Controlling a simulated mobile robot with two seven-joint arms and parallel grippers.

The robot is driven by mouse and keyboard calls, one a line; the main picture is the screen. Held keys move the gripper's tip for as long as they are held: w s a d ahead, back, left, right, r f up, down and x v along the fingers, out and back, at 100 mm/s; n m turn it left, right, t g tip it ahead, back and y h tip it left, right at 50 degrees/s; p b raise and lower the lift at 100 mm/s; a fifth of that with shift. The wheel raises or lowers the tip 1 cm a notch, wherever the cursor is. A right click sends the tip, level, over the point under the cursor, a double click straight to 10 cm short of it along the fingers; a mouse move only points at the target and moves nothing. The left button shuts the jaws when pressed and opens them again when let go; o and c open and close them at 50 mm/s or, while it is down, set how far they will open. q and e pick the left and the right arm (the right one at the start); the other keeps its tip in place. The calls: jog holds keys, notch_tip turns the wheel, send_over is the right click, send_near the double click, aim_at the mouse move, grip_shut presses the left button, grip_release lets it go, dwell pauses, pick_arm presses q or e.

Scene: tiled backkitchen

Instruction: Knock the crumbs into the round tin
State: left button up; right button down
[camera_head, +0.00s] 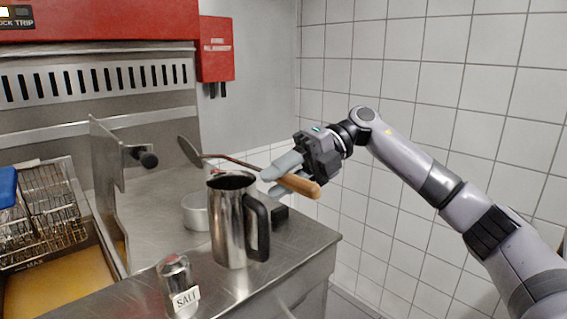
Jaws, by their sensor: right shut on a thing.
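My right gripper (275,181) is shut on the wooden handle of a skimmer (298,184), above the counter. The skimmer's thin metal rod runs left to a round, dark flat head (189,151), which looks tilted. The round tin (195,214) stands on the steel counter, partly hidden behind a metal jug. The skimmer head appears above the tin in the picture; I cannot tell whether it is directly over it. No crumbs can be made out, and the tin's inside is mostly hidden. My left gripper is not in view.
The tall steel jug (229,225) with a black handle stands in front of the tin. A salt shaker (178,286) stands at the counter's front. A fryer with yellow oil (60,286) and a wire basket (45,218) is at left. A tiled wall is at right.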

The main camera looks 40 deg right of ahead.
jog(key=shift+a+r+h+p, duration=0.2)
jog(key=shift+r+h+p, duration=0.2)
jog(key=shift+p, duration=0.1)
jog(key=shift+f, duration=0.2)
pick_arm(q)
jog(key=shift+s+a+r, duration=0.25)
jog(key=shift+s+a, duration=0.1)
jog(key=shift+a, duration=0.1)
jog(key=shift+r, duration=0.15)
pick_arm(e)
jog(key=shift+r, duration=0.1)
pick_arm(q)
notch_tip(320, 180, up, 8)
jog(key=p, duration=0.8)
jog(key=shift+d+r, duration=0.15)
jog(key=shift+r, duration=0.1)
pick_arm(e)
jog(key=a+r+h, duration=0.1)
jog(key=h, duration=0.1)
jog(key=a+r+h, duration=0.1)
jog(key=h, duration=0.1)
jog(key=a+r+n+h, duration=0.1)
jog(key=shift+s+r+h, duration=0.15)
jog(key=shift+r+h, duration=0.25)
